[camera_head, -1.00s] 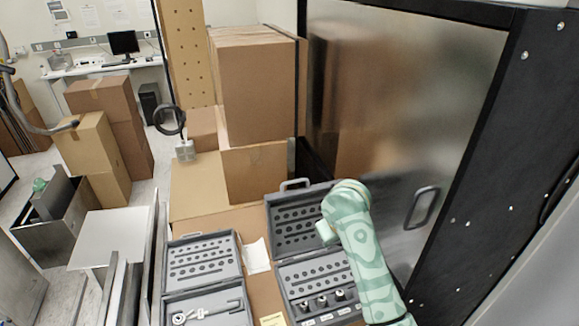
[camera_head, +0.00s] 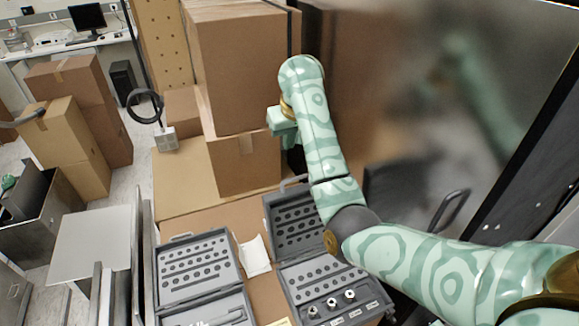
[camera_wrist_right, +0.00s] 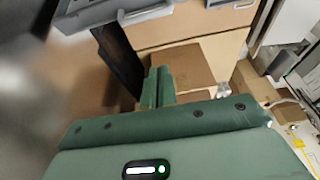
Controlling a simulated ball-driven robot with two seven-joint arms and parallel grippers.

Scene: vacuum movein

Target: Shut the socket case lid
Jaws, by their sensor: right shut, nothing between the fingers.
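The grey socket case (camera_head: 352,317) lies open on cardboard, with a few sockets in its base. Its lid (camera_head: 272,207) stands raised at the back, with a handle on its top edge. My right gripper (camera_head: 289,137) is behind and above the lid, apart from it, and is shut and empty. Its closed fingers also show in the right wrist view (camera_wrist_right: 158,87). My right forearm covers the right part of the lid. In the wrist view a grey case edge with a handle (camera_wrist_right: 145,13) shows at the top. My left gripper is not in view.
A second open grey case (camera_head: 195,270) with a wrench lies on the left. Stacked cardboard boxes (camera_head: 240,70) stand close behind my right gripper. A shiny metal panel (camera_head: 400,90) with a handle (camera_head: 449,212) borders the right side. A white paper (camera_head: 255,256) lies between the cases.

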